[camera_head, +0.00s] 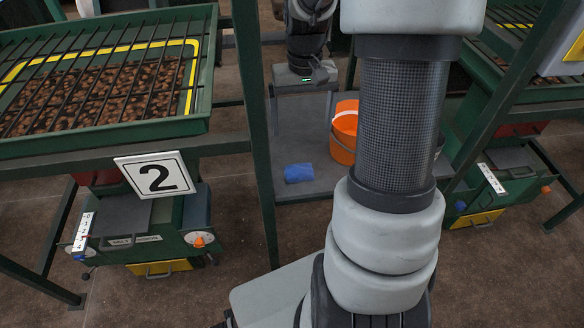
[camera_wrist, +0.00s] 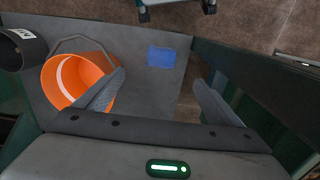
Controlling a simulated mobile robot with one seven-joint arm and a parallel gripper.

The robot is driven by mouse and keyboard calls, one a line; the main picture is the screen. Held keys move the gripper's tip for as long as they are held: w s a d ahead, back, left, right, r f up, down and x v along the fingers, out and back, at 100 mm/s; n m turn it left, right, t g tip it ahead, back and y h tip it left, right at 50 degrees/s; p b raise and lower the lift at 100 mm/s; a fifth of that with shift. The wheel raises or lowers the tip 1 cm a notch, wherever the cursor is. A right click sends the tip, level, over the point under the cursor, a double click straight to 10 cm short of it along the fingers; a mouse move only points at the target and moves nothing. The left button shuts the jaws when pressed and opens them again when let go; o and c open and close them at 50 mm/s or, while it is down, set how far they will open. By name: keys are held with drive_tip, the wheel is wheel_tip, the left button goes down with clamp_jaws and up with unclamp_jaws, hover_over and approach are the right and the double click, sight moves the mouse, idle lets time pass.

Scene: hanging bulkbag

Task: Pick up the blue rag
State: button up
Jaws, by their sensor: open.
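The blue rag (camera_head: 299,173) lies on a grey platform (camera_head: 290,140) near its front edge. It also shows in the wrist view (camera_wrist: 161,57), flat on the grey surface, ahead of my fingers and roughly between them. My gripper (camera_wrist: 162,84) is open and empty, with its two fingers well apart, above the platform and not touching the rag. In the head view my gripper (camera_head: 304,80) is seen from behind, farther back than the rag; its fingers are hard to make out there.
An orange bucket (camera_head: 343,137) stands on the platform right of the rag; in the wrist view the bucket (camera_wrist: 79,83) is close by the left finger. Green posts (camera_head: 256,120) flank the platform. A green hopper (camera_head: 160,127) with a grate and a "2" sign (camera_head: 154,175) stands left.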

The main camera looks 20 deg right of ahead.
drive_tip(key=b, duration=0.2)
hover_over(299, 169)
drive_tip(key=f, duration=1)
drive_tip(key=shift+d+f, duration=0.25)
drive_tip(key=shift+d, duration=0.05)
drive_tip(key=shift+a+f+b, duration=0.15)
drive_tip(key=shift+f+b, duration=0.45)
drive_tip(key=shift+f, duration=0.75)
drive_tip(key=shift+a+f+b, duration=0.15)
drive_tip(key=shift+f+b, duration=0.4)
drive_tip(key=shift+f, duration=0.75)
drive_tip(key=c, duration=1.2)
drive_tip(key=shift+c, duration=0.2)
drive_tip(key=shift+r, duration=0.1)
